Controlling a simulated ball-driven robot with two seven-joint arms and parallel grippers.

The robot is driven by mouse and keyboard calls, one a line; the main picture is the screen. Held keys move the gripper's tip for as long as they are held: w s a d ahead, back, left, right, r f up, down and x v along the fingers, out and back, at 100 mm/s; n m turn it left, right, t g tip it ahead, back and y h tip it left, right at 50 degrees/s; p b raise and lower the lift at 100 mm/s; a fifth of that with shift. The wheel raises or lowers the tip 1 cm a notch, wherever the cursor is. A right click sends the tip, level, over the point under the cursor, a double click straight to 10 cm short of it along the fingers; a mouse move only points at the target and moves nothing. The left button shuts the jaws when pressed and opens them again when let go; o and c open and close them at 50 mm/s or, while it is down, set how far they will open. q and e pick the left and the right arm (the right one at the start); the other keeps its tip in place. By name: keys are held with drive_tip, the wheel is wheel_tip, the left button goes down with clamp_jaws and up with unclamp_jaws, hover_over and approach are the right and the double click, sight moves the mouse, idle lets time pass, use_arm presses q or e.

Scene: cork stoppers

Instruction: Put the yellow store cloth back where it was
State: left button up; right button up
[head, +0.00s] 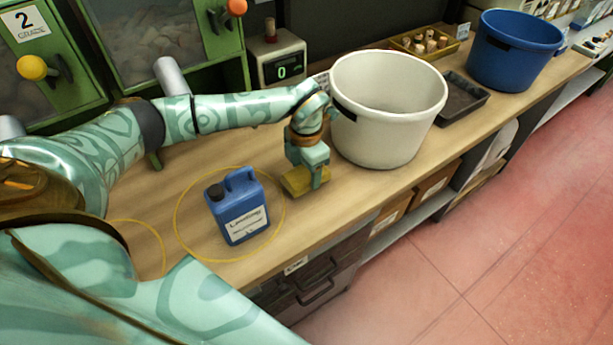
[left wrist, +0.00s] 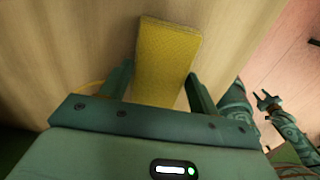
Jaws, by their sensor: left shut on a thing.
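The yellow store cloth (head: 293,184) is a small folded rectangle low over the wooden bench near its front edge, right of the blue jug. My left gripper (head: 311,178) points down and is shut on it. In the left wrist view the cloth (left wrist: 167,60) sits between the two fingers and extends beyond them over the bench. I cannot tell whether it touches the bench top. My right gripper (left wrist: 268,102) shows small in the left wrist view, off the bench over the red floor, with its fingers apart and empty.
A blue labelled jug (head: 239,207) stands inside a yellow ring outline (head: 176,222); part of another ring (head: 150,231) lies left. A white tub (head: 385,125) stands close behind my left gripper. A scale (head: 278,62), cork tray (head: 438,50), dark tray (head: 465,97) and blue tub (head: 513,55) are farther back.

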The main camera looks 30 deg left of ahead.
sight(306, 172)
use_arm(q)
wheel_tip(306, 172, down, 3)
drive_tip(key=shift+r, duration=0.1)
drive_tip(key=o, duration=0.9)
wheel_tip(306, 172, up, 12)
drive_tip(key=shift+r+p, duration=0.1)
drive_tip(key=shift+p, duration=0.9)
